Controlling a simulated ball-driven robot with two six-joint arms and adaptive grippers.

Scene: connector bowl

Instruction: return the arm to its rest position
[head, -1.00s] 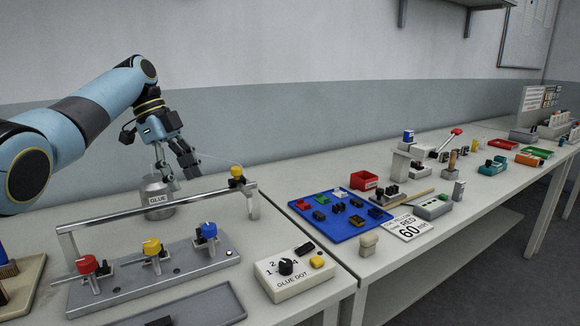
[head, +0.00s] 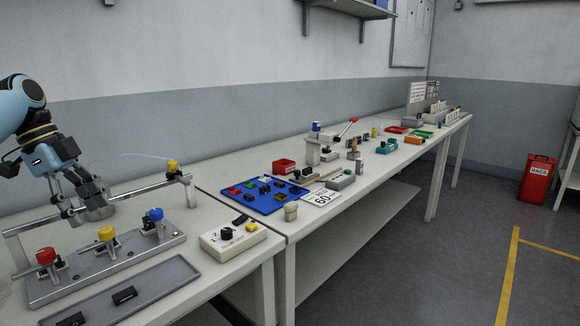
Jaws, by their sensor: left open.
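My left arm comes in from the left edge in the head view. Its gripper (head: 86,212) is open, with the fingers pointing down over the bench at the far left. My right gripper is not in view.
A grey fixture (head: 105,264) with red, yellow and blue knobs stands in front. The glue dot box (head: 232,240), a blue tray (head: 262,201) of connectors and a press (head: 322,146) lie to the right. A red rag bin (head: 537,180) stands on the floor.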

